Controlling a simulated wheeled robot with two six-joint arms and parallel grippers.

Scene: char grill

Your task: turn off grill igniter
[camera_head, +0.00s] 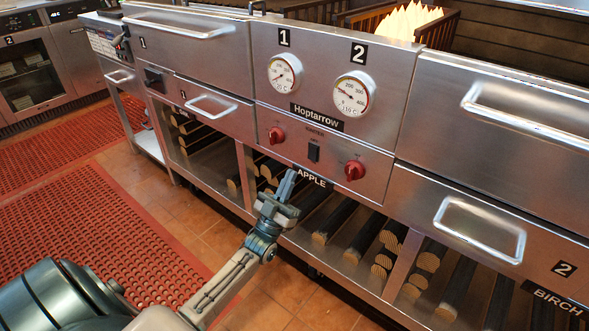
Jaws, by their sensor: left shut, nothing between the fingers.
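The grill's control panel is in the middle of the head view. A small black igniter switch (313,152) sits on it under the "Hoptarrow" plate. A red knob (276,136) is to its left and another red knob (355,171) to its right. My left gripper (289,180) is shut and empty. It points up toward the panel, just below and left of the switch, near the "APPLE" label, and appears apart from the switch. The switch position is too small to tell. My right gripper is out of view.
Two round gauges (284,73) (351,95) sit above the switch. Drawers with metal handles (482,229) flank the panel. Logs (335,222) lie on the open shelf below. Flames (408,20) show on top. Red mats (90,245) cover the tiled floor at left.

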